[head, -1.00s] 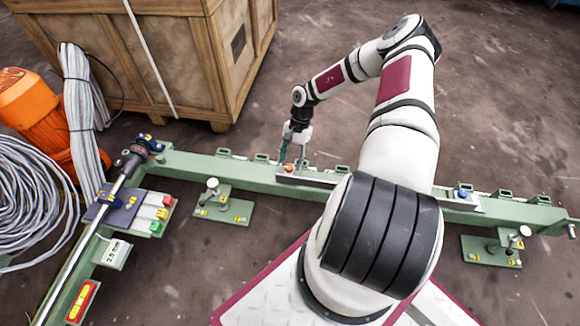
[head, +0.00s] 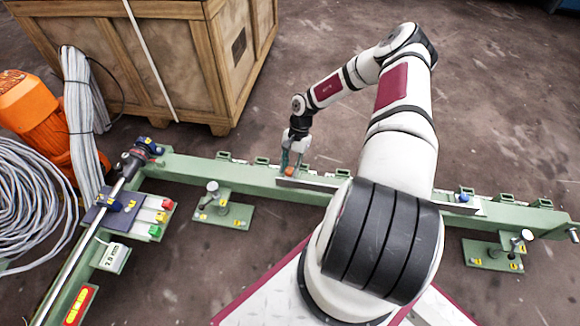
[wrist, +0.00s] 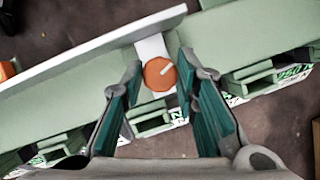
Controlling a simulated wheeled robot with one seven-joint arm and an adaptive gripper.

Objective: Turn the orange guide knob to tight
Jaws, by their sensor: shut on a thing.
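The orange guide knob (wrist: 160,73) sits on a pale plate on the green rail (wrist: 75,95). A white line on its face points to the upper right in the wrist view. The knob also shows small in the head view (head: 289,171). My gripper (wrist: 161,64) has its teal-padded fingers on either side of the knob and is shut on it. In the head view my gripper (head: 288,164) comes down on the rail from above. No marking for tight can be read.
A blue knob (head: 463,198) is farther right along the rail. A wooden crate (head: 150,60) stands behind at the left. An orange motor (head: 40,110) and grey cable coils (head: 30,200) lie at the far left.

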